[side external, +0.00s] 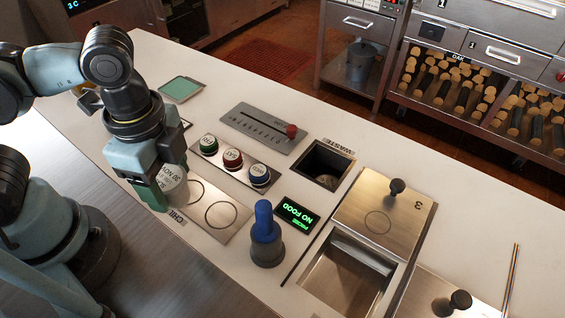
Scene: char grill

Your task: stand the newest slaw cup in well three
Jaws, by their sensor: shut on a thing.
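My gripper (163,190) points down at the left end of a metal plate marked "CHIL…" (204,230). It is shut on a cup with a pale, round, printed lid (173,179); part of the print looks like "30 NOV". The fingers hide much of this cup, and I cannot tell whether it touches the plate. Two ring outlines show on the plate, the right one (221,215) empty and the left one partly covered.
A blue-handled tool (265,235) stands upright right of the plate, beside a display reading "NO FOOD" (297,213). Further right are a waste opening (327,165) and an open steel bin (348,278). A slider panel (262,128) and green tray (181,90) lie behind.

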